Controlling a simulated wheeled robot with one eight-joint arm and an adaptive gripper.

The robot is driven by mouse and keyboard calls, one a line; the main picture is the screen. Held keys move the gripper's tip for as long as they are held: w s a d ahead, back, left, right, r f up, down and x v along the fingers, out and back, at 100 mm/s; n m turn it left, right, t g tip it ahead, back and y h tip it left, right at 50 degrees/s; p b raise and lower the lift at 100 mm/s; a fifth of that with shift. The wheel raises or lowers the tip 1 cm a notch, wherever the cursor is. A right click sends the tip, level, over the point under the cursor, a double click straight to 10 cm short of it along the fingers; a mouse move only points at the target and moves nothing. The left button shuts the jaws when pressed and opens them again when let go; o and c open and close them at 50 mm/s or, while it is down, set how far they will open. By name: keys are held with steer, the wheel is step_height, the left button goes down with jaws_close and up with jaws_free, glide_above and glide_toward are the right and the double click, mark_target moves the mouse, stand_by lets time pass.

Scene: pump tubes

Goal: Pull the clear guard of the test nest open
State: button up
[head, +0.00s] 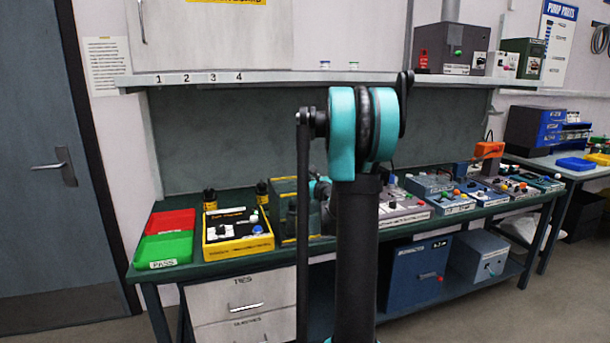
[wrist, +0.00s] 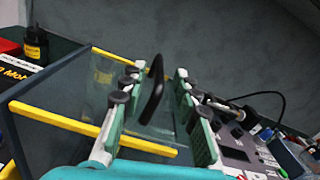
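The clear guard (wrist: 75,85) of the test nest is a see-through box with yellow edge strips, filling the left and middle of the wrist view. A black arched handle (wrist: 152,90) stands out from it. My gripper (wrist: 158,72) is open, with one green-padded finger on each side of the handle. I see gaps between the handle and both fingers. In the head view the guard (head: 283,207) shows as a greenish clear box on the bench, left of my arm. My arm hides its right part and most of my gripper.
A yellow control box (head: 237,232) stands left of the guard, with green (head: 164,249) and red (head: 172,221) trays beyond it. Dark bottles (head: 262,192) stand behind. A grey panel device (wrist: 240,150) lies right of my gripper, with several instruments further right on the bench.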

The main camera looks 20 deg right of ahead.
mark_target(305, 173)
steer(key=shift+w, duration=1.9)
steer(key=shift+c, duration=0.4)
jaws_close()
